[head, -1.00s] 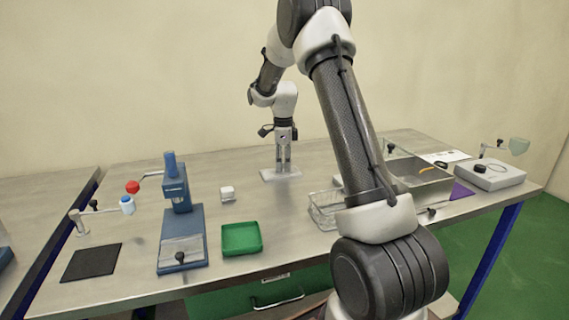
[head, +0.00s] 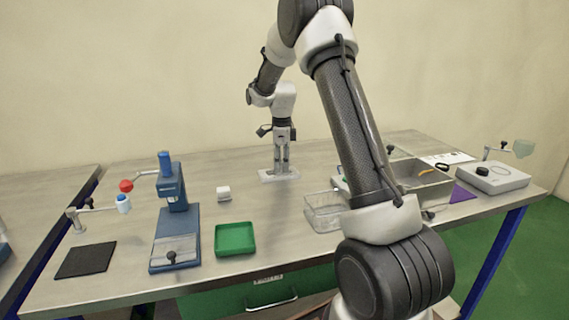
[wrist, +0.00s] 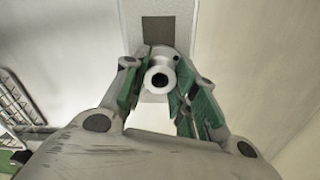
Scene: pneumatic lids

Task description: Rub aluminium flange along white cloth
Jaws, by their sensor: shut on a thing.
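The flange is over the white cloth, which shows as a pale strip (wrist: 183,22) with a dark grey square patch (wrist: 157,31). In the head view the flange is too small and hidden by the fingers to make out. I cannot tell whether it touches the cloth.
The bench around the cloth is mostly clear.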

